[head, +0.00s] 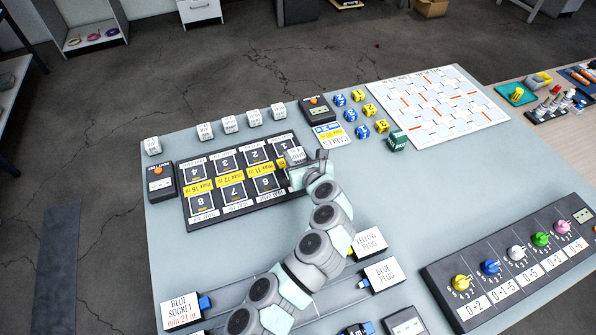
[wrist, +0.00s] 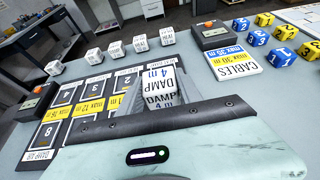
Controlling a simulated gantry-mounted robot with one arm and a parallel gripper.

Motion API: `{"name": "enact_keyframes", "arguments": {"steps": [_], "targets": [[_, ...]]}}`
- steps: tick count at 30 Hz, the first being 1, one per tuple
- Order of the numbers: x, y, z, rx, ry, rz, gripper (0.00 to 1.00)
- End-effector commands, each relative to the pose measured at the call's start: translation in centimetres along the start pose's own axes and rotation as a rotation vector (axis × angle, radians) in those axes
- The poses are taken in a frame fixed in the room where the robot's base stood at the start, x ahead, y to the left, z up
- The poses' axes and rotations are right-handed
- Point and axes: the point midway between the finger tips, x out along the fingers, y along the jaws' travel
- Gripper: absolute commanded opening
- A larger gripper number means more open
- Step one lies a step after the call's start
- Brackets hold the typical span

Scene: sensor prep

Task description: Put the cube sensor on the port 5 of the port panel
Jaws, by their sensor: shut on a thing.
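My gripper (head: 302,166) is shut on a white cube sensor (head: 295,155). The cube also shows in the wrist view (wrist: 161,84), with "DAMP 4 m" printed on its faces. The gripper holds it over the right end of the black port panel (head: 186,208), near port 1 (head: 284,147). I cannot tell how high the cube is above the panel. The panel has two rows of numbered ports with yellow strips between them. Port 6 (head: 267,183) and port 7 (head: 233,191) show in the lower row. Port 5, at that row's right end, is hidden by my gripper.
Several white cubes (head: 228,124) stand behind the panel. Black button boxes (head: 161,183) and (head: 318,110) flank it. Blue and yellow cubes (head: 357,95) and a green cube (head: 397,141) stand to the right. A knob panel (head: 515,260) lies at the front right. The table's middle right is clear.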

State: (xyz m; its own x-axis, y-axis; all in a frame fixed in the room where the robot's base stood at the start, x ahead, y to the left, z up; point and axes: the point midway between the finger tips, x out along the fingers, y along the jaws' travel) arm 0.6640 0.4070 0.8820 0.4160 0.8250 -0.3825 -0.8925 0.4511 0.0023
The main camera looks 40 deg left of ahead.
Motion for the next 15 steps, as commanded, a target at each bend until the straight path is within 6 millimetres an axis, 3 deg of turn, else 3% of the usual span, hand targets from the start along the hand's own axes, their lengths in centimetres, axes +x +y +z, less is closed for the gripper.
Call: {"name": "enact_keyframes", "arguments": {"steps": [15], "targets": [[2.1,-0.1,-5.2,0.001,0.002,-0.001,0.00]]}}
